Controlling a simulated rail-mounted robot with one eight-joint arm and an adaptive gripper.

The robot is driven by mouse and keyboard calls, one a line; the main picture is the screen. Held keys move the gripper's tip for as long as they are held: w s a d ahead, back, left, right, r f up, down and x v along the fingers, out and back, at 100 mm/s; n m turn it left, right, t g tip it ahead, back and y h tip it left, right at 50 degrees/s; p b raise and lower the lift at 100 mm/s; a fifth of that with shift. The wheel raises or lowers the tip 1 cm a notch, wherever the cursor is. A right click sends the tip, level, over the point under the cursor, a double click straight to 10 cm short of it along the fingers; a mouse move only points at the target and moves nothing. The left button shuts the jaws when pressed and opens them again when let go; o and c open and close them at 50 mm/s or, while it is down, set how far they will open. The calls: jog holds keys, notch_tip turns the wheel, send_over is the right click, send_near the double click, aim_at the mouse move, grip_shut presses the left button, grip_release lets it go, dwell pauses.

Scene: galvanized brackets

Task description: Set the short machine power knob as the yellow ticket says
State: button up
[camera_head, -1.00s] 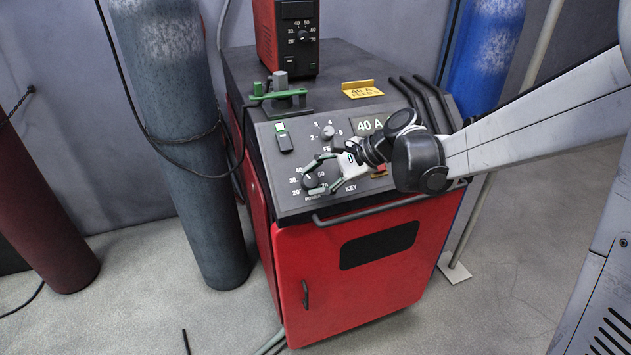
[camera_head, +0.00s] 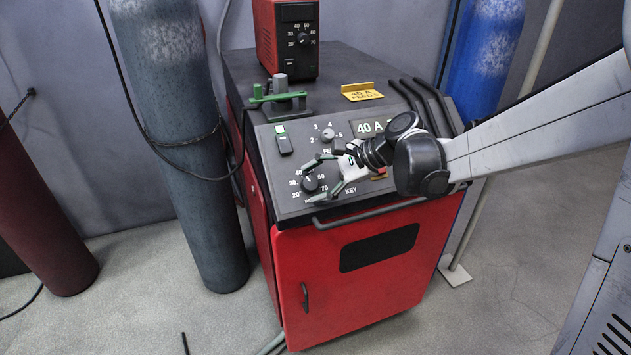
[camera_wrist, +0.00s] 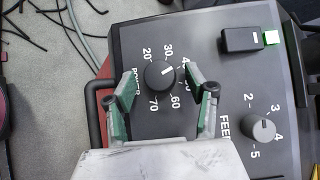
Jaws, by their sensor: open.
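The POWER knob (camera_head: 310,184) is a black dial on the sloped panel of the red machine (camera_head: 350,265). In the wrist view the knob (camera_wrist: 160,75) has its white mark pointing up and right, near the 40. The yellow ticket (camera_head: 362,91) lies on the machine's top and reads 40 A, with a smaller FEED line below. My gripper (camera_head: 311,193) is open at the panel. In the wrist view its green-padded fingers (camera_wrist: 162,88) stand on either side of the knob, with gaps between. The right finger partly covers the scale near 40 and 50.
The grey FEED knob (camera_head: 328,134) and a switch with a green light (camera_head: 284,140) are on the same panel. A 40 A display (camera_head: 372,127) is partly behind my arm. A smaller red unit (camera_head: 287,38) with its own dial stands behind. A handle bar (camera_head: 345,217) runs along the front.

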jog(key=v, duration=1.2)
jog(key=shift+a, duration=0.1)
